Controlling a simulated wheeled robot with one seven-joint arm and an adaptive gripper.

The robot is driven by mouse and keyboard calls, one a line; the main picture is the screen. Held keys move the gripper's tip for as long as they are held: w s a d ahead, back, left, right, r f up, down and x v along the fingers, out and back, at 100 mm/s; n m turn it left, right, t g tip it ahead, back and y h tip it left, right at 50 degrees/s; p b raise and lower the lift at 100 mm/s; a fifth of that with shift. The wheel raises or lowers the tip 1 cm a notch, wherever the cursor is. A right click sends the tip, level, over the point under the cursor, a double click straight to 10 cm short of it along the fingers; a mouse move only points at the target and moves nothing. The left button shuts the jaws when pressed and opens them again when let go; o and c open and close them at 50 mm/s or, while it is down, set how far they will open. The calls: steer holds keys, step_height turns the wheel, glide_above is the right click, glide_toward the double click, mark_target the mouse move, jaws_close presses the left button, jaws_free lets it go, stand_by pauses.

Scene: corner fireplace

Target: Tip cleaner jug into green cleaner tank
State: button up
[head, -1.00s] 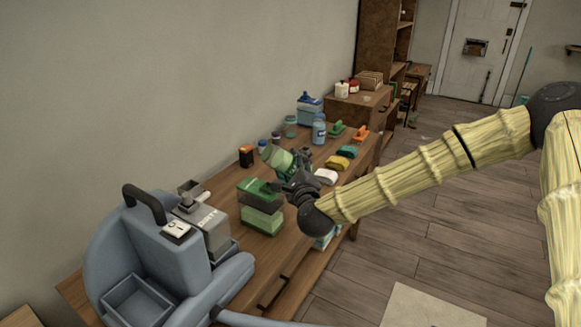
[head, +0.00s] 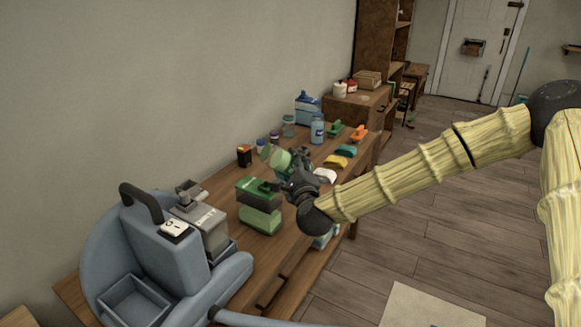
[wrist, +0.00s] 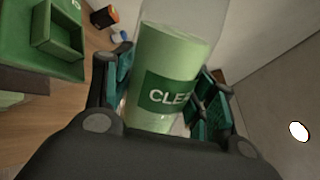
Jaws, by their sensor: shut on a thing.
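The cleaner jug (head: 275,157) is a clear container with pale green liquid and a dark green label; "CLE" can be read in the wrist view (wrist: 168,80). My gripper (head: 291,166) is shut around the jug, with a finger on each side in the wrist view (wrist: 160,95). The jug is held tilted, above and just behind the green cleaner tank. The green cleaner tank (head: 260,221) stands on the bench, with a dark green top and pale green body. Its raised square opening (wrist: 58,35) shows at upper left in the wrist view. I see no liquid flowing.
A blue-grey machine (head: 165,255) with a grey tank (head: 203,232) stands left of the green tank. Behind are a black-and-orange battery-like item (head: 244,155), small jars and a blue bottle (head: 317,130). Cloths and brushes lie along the right of the wooden bench (head: 215,185).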

steer(key=shift+w+d+f+n+b, duration=0.1)
steer(key=shift+d+n+b, duration=0.3)
steer(key=shift+n, duration=0.5)
steer(key=shift+d+n+b, duration=0.2)
steer(key=shift+n+b, duration=0.3)
steer(key=shift+n, duration=0.4)
stand_by(2.8)
steer(key=shift+d+f+n+b, duration=0.15)
steer(key=shift+n+b, duration=0.25)
steer(key=shift+n, duration=0.7)
stand_by(1.8)
steer(key=shift+f, duration=0.1)
